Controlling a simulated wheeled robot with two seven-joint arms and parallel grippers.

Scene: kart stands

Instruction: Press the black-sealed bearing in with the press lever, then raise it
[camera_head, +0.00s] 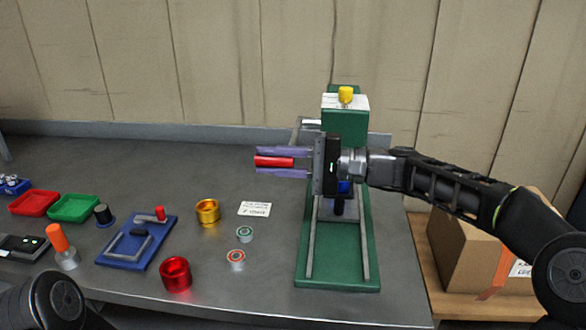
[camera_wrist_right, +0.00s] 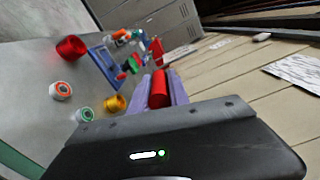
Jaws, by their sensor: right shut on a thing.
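The press (camera_head: 347,127) has a green column and base, with a yellow knob on top. My right gripper (camera_head: 262,162) is shut on the red grip of the press lever (camera_head: 273,162), left of the column. The red grip also shows between the fingers in the right wrist view (camera_wrist_right: 159,88). The gripper and wrist hide much of the ram. A dark cylindrical part (camera_head: 338,207) shows below it, over the base. I cannot make out a black-sealed bearing. My left gripper is out of view; only a left arm link shows at bottom left.
A green-ringed bearing (camera_head: 244,234), an orange-ringed bearing (camera_head: 236,257), a gold cup (camera_head: 207,211) and a red cup (camera_head: 175,274) stand left of the press. Further left are a blue fixture (camera_head: 125,255) and red (camera_head: 34,203) and green (camera_head: 73,207) trays. A cardboard box (camera_head: 480,245) is at right.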

